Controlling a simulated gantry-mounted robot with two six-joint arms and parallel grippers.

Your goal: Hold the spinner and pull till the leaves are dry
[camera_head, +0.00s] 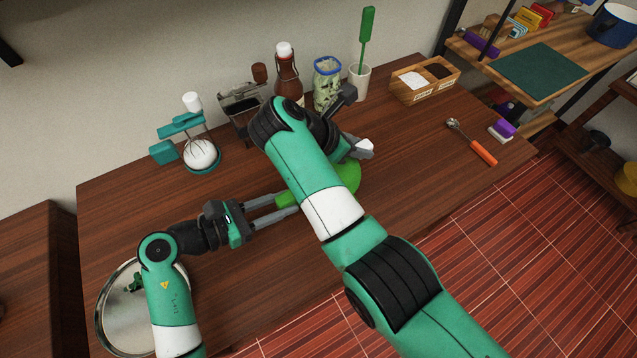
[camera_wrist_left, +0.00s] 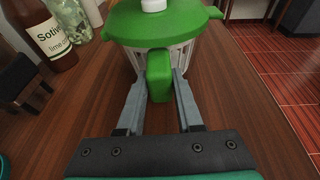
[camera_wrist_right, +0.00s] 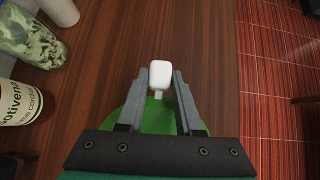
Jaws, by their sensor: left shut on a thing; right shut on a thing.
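The salad spinner (camera_head: 347,180) has a green lid and a pale slotted bowl, and stands on the wooden counter, partly hidden by my right arm in the head view. Its lid (camera_wrist_left: 153,27) and green side handle (camera_wrist_left: 159,72) show in the left wrist view. My left gripper (camera_head: 288,202) is shut on that side handle from the left. My right gripper (camera_wrist_right: 161,85) is shut on the white pull knob (camera_wrist_right: 160,74), which sits between its fingertips above the green lid. The knob also shows in the head view (camera_head: 366,146). Leaves inside the spinner are hidden.
Behind stand a brown bottle (camera_head: 287,72), a jar (camera_head: 326,84), a cup with a green utensil (camera_head: 360,82) and a wooden box (camera_head: 425,88). A whisk stand (camera_head: 190,125) is at left, a round metal tray (camera_head: 118,325) at lower left. An orange-handled scoop (camera_head: 482,152) lies at right.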

